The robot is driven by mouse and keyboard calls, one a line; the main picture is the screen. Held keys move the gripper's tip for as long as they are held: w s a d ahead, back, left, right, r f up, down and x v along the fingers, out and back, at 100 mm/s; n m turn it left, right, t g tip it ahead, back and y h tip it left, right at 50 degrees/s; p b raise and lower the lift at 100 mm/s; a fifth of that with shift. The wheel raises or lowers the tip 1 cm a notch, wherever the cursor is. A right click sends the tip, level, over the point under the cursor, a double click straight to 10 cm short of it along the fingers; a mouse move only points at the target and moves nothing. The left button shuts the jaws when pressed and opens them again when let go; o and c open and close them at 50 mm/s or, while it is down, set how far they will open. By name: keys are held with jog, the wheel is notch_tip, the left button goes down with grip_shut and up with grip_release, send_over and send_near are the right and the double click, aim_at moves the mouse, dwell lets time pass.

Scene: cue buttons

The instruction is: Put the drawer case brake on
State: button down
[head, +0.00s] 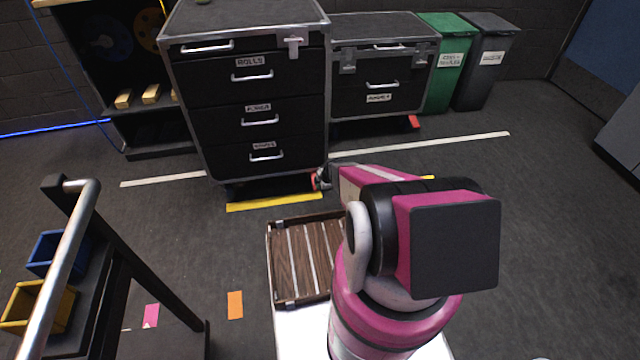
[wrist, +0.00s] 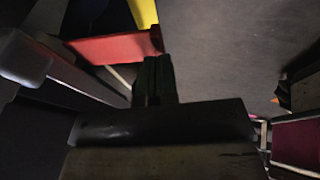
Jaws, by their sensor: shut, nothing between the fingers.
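The drawer case (head: 245,90) is a tall black case with grey metal edges and labelled drawers, standing on the floor behind my arm. Its red brake pedal (head: 315,181) shows at the bottom right corner, partly hidden by my gripper (head: 325,177). In the wrist view the red pedal (wrist: 112,47) juts out from the left, beside the case's grey edge. My gripper (wrist: 155,78) is shut and empty, its dark fingertips at the pedal's right end. I cannot tell whether they touch it.
A lower black case (head: 380,75) with a red pedal (head: 413,121) stands to the right, beside a green bin (head: 446,70) and a dark bin (head: 487,70). A cart with a metal handle (head: 65,260) is at left. A yellow floor strip (head: 274,201) runs before the case.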

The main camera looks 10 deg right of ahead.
jog(key=shift+f, duration=0.5)
jog(key=shift+f, duration=0.1)
